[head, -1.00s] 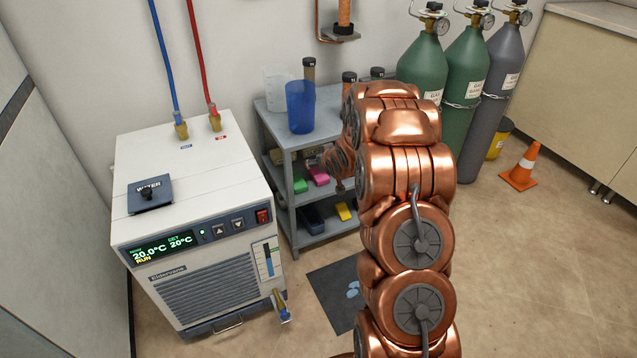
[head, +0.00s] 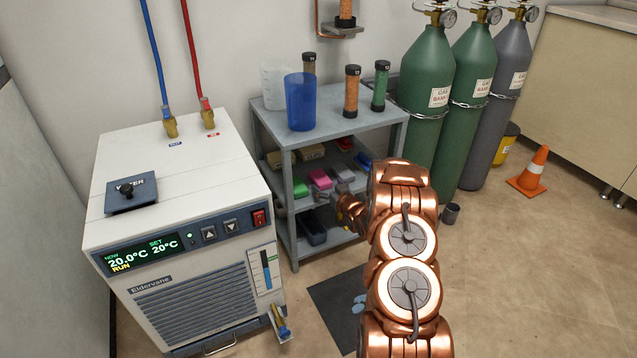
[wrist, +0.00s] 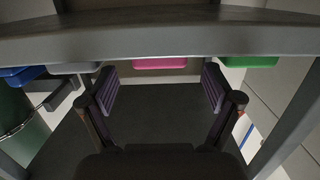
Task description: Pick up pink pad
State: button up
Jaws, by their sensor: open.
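The pink pad (head: 320,179) lies on the middle shelf of the grey shelf unit, near its front edge, between a green pad (head: 300,189) and a grey pad (head: 342,173). In the wrist view the pink pad (wrist: 160,63) shows at the top centre, partly cut off by the shelf's edge bar. My gripper (wrist: 160,82) is open and empty, its fingers spread wider than the pad and apart from it. In the head view my arm partly hides the gripper at the shelf front.
The shelf unit's top (head: 335,128) holds a blue cup (head: 300,102) and several capped tubes. The edge bar (wrist: 160,38) runs close across the wrist view. A chiller (head: 185,230) stands left, gas cylinders (head: 425,90) right. A dark bin (head: 312,228) is below.

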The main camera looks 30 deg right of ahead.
aim_at(320, 179)
jog(key=shift+w+d+f, duration=0.15)
jog(key=shift+w+f, duration=0.05)
jog(key=shift+w, duration=0.6)
jog(key=w+b, duration=0.1)
jog(key=w, duration=0.1)
jog(key=w+f+b, duration=0.1)
jog(key=shift+w+f, duration=0.15)
jog(key=shift+w, duration=0.25)
jog(key=shift+w+d+b, duration=0.1)
jog(key=shift+w+b, duration=0.25)
jog(key=shift+w, duration=0.25)
jog(key=shift+c, duration=0.2)
jog(key=c, duration=1)
